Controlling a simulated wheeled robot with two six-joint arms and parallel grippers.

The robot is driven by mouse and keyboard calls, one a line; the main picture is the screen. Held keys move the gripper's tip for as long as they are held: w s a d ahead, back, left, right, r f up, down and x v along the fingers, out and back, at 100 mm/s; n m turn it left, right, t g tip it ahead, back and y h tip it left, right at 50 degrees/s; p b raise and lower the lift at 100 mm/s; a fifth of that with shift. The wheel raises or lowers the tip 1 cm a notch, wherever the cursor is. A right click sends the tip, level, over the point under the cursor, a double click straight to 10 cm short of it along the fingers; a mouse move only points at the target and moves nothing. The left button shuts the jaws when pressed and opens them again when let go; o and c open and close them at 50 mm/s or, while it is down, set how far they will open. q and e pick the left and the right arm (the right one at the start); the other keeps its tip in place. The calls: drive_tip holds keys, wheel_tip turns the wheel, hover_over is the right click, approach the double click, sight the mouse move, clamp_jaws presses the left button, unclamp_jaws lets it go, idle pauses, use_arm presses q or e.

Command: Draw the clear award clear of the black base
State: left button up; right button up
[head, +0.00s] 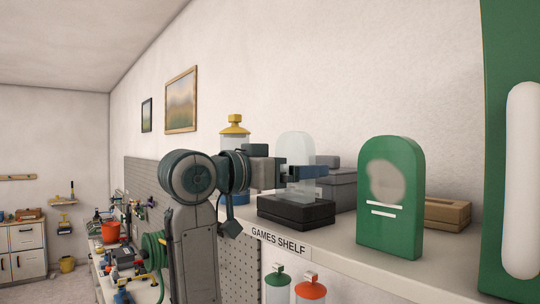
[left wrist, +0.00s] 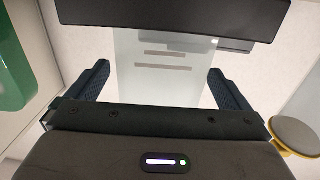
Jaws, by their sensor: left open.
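The clear award (head: 296,148) is a see-through upright plate with a rounded top. It stands upright at the black base (head: 296,212) on the shelf; whether its foot sits inside a slot is hidden. My left gripper (head: 298,173) is at the award's middle height, with its fingers on either side of it. In the left wrist view, the gripper (left wrist: 159,78) is open, and the award (left wrist: 160,77) stands between the fingers with a gap on each side. The black base (left wrist: 175,14) crosses the top of that view. My right gripper is not in view.
A green rounded plaque (head: 390,235) stands right of the base, near the shelf's (head: 345,265) front edge. Grey boxes (head: 342,188) sit behind the award, and a tan box (head: 447,213) farther right. A yellow-topped jar (head: 234,125) stands behind my left arm.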

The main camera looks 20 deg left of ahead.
sight(301, 138)
use_arm(q)
drive_tip(key=x, duration=0.3)
drive_tip(key=shift+w+f+p, duration=0.1)
drive_tip(key=shift+w+p, duration=0.05)
drive_tip(key=shift+p, duration=0.25)
drive_tip(key=shift+a, duration=0.15)
drive_tip(key=c, duration=1.3)
drive_tip(key=shift+r, duration=0.7)
drive_tip(key=shift+r, duration=2.15)
